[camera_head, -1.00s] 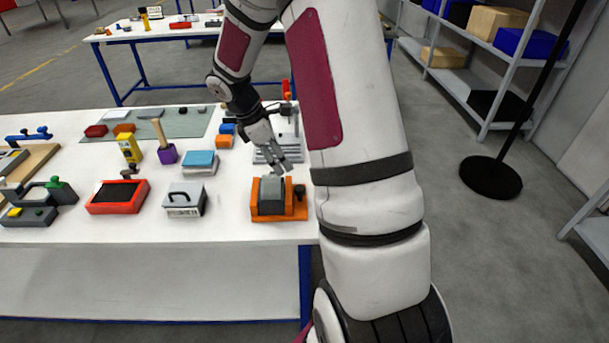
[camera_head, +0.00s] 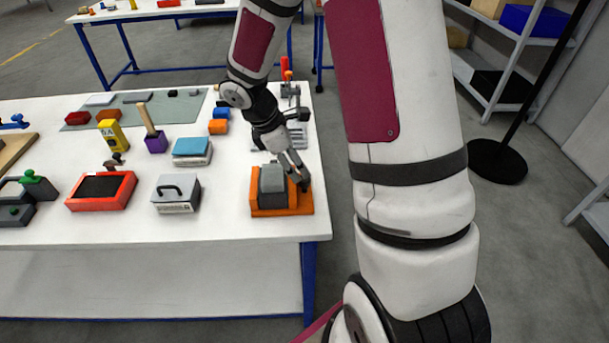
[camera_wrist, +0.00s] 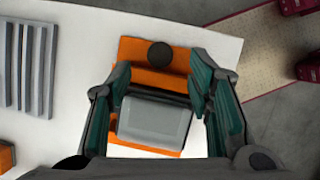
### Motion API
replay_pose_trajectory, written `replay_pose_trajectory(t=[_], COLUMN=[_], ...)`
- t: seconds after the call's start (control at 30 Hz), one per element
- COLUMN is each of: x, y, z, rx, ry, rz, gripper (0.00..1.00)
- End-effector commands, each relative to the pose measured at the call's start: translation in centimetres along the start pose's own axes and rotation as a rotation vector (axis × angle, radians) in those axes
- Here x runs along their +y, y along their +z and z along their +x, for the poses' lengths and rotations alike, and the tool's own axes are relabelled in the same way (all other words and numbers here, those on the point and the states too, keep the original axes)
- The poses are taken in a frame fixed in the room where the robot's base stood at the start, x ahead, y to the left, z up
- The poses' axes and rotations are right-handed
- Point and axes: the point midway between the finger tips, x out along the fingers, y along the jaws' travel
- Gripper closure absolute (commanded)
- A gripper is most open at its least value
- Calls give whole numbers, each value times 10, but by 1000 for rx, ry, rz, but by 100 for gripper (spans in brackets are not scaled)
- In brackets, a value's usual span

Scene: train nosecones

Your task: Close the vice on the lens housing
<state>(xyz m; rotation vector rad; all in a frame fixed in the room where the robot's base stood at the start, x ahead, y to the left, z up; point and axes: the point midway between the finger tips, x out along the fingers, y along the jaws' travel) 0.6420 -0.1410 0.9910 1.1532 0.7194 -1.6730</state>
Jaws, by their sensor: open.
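The orange vice (camera_head: 298,206) sits near the table's front right corner. A grey block (camera_head: 272,183), which looks like the lens housing, stands in it. My gripper (camera_head: 297,172) is open, reaching down over the vice's right side and partly hiding it. In the wrist view the grey block (camera_wrist: 155,122) lies low between my spread gripper fingers (camera_wrist: 162,82), with no contact visible. The vice's round black knob (camera_wrist: 160,54) is beyond the block, on the orange base (camera_wrist: 138,50). How tightly the jaws meet the block cannot be told.
A grey case with a handle (camera_head: 176,195) and a red tray (camera_head: 101,190) stand left of the vice. A blue-topped box (camera_head: 192,150) and small blue and orange blocks (camera_head: 219,127) are behind. The table edge lies close to the vice's right.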

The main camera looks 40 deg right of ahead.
Motion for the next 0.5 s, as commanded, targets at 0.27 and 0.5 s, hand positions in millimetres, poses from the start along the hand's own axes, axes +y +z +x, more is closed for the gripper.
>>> replay_pose_trajectory(t=[0.27,0.5], x=[0,0], y=[0,0], z=[46,61], rx=[-1,0], ry=[-2,0], rz=[-2,-1], gripper=[53,53])
